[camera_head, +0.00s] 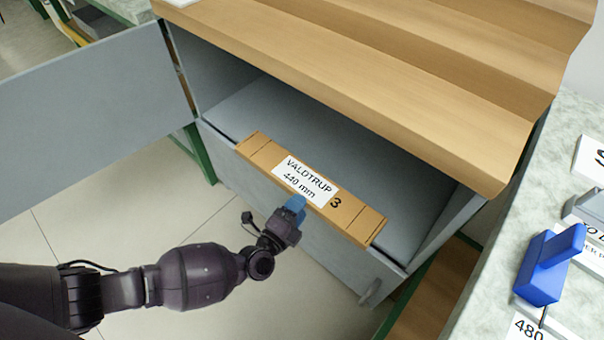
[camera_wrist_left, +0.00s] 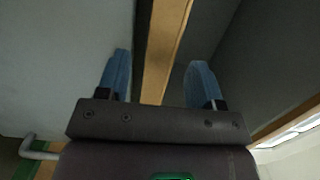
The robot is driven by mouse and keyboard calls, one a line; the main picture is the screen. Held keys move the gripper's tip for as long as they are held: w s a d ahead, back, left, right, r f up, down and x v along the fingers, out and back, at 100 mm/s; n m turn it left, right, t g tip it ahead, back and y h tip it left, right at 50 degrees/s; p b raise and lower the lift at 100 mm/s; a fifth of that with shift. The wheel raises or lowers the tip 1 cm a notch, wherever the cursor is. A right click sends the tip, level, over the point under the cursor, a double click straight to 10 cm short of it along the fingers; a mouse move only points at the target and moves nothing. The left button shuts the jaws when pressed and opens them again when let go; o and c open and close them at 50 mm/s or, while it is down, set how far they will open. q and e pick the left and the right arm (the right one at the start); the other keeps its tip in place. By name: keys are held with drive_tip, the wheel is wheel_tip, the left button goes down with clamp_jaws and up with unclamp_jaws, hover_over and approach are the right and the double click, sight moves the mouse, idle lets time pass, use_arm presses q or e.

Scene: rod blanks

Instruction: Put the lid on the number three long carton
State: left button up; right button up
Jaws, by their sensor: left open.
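The long brown carton marked "VALDTRUP 440 mm" and "3" (camera_head: 345,207) lies along the front edge of the open cabinet compartment. I cannot tell whether its labelled face is a lid or the carton itself; no separate lid shows. My left gripper (camera_head: 295,206) is at the carton's near long side, around its middle, with its blue fingertips by the label. In the left wrist view the open blue fingers (camera_wrist_left: 157,65) stand on either side of a narrow brown strip of the carton (camera_wrist_left: 165,40). I cannot tell whether they touch it. My right gripper is not in view.
The grey cabinet's door (camera_head: 80,115) stands open at left. A wooden top (camera_head: 400,75) overhangs the compartment (camera_head: 290,115). At right, a pale speckled counter (camera_head: 490,265) holds a blue block-shaped tool (camera_head: 545,270) and a "480" label (camera_head: 528,328). Tiled floor lies below.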

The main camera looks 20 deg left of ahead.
use_arm(q)
drive_tip(key=shift+w+d, duration=0.15)
drive_tip(key=shift+w, duration=0.35)
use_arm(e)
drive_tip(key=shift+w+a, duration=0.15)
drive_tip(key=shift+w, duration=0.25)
use_arm(q)
drive_tip(key=c, duration=1)
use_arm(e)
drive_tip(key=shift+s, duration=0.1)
use_arm(q)
wheel_tip(320, 180, up, 10)
drive_tip(key=p, duration=0.6)
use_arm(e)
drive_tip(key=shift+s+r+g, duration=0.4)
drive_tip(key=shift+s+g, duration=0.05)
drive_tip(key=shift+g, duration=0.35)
